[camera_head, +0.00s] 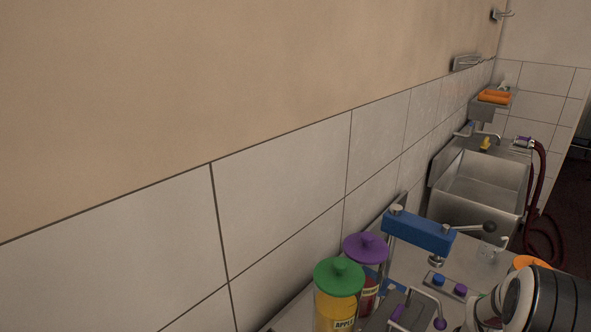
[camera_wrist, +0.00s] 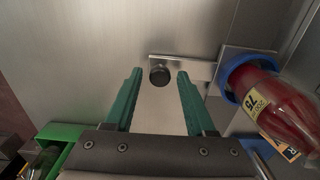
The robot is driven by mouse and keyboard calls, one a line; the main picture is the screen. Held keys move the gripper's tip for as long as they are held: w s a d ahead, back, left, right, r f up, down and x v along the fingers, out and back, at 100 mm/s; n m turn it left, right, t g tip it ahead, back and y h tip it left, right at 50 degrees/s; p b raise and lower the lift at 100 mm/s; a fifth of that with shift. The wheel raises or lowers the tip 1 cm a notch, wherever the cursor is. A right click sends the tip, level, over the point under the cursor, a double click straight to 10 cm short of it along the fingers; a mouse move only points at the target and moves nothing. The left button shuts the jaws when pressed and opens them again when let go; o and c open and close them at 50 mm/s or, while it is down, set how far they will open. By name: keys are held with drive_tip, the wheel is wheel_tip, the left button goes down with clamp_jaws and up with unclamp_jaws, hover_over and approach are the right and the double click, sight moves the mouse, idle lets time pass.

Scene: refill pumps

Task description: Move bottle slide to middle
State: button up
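In the wrist view my gripper (camera_wrist: 160,76) is open, its two green fingers apart. A round black knob (camera_wrist: 159,76) shows between the fingertips; I cannot tell whether it lies at their depth. The knob sits on a metal slide plate (camera_wrist: 190,68) that runs right towards a blue ring holder (camera_wrist: 228,77). A bottle (camera_wrist: 268,100) with red contents and a yellow label stands in the blue ring, to the right of the fingers. In the head view my gripper is out of sight; only part of my arm shows at the lower right.
In the wrist view a green holder (camera_wrist: 58,132) is at lower left. In the head view, a green-lidded yellow container (camera_head: 338,305) and a purple-lidded red one (camera_head: 367,247) stand near a blue press (camera_head: 418,231) with a lever. A sink (camera_head: 482,186) lies behind.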

clamp_jaws()
drive_tip(key=shift+w+d, duration=3.4)
drive_tip(key=shift+w, duration=0.05)
drive_tip(key=shift+o, duration=1.3)
unclamp_jaws()
wheel_tip(320, 180, up, 16)
drive_tip(key=shift+f, duration=0.1)
